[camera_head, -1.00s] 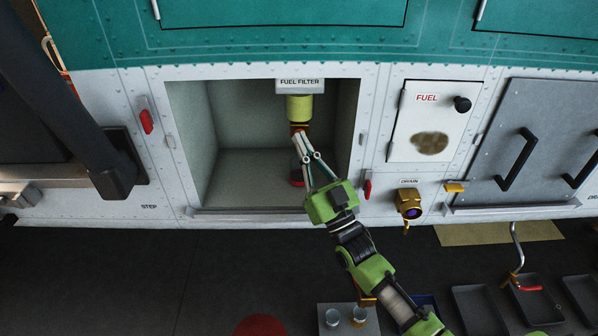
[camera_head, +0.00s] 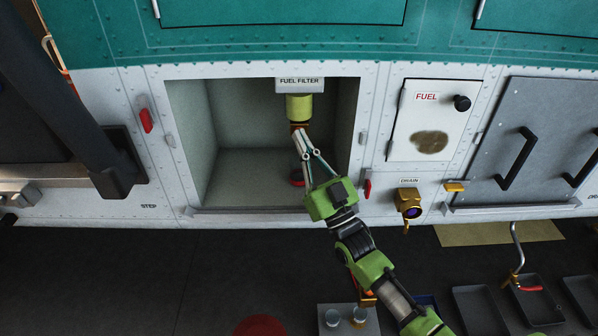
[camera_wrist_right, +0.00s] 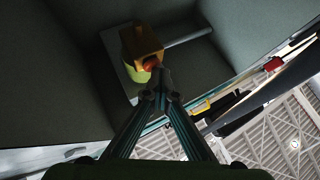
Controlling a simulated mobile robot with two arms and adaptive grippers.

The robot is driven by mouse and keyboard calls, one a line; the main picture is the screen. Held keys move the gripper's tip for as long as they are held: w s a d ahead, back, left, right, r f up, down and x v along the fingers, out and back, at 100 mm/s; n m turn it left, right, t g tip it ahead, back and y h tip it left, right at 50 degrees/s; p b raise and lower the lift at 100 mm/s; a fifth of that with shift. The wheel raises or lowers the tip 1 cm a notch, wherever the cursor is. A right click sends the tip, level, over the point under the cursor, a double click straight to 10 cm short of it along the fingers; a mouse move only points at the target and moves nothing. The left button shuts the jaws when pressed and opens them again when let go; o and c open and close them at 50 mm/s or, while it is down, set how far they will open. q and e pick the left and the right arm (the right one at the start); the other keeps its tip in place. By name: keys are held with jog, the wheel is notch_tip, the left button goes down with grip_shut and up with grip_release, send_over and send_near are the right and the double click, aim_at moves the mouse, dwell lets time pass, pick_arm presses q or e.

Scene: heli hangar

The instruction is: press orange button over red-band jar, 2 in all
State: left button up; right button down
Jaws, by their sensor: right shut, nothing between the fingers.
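The yellow-green fuel filter (camera_head: 299,107) hangs from the top of the open bay under its label. An orange-brown block (camera_wrist_right: 148,43) sits at its lower end, with a small orange-red button (camera_wrist_right: 150,63) on it in the right wrist view. My right gripper (camera_head: 299,134) is shut and empty, its tips at the block in the head view. In the wrist view the tips (camera_wrist_right: 162,76) are very close to the button; I cannot tell whether they touch it. A red-banded thing (camera_head: 296,178), likely the jar, stands on the bay floor, mostly hidden behind my gripper.
The bay has side walls and a front sill (camera_head: 240,211). Right of it are a red latch (camera_head: 367,188), the fuel panel (camera_head: 430,120) and a brass drain valve (camera_head: 409,203). A tray with two small cups (camera_head: 345,318) stands below, near my right arm.

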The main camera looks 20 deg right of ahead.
jog(key=shift+s, duration=0.1)
dwell(0.3)
jog(key=shift+s, duration=0.15)
jog(key=s+p, duration=0.1)
jog(key=s, duration=0.1)
jog(key=s+a+p, duration=0.1)
jog(key=s+p, duration=0.1)
jog(key=s, duration=0.1)
jog(key=shift+s+a, duration=0.35)
jog(key=shift+a, duration=0.05)
dwell(0.6)
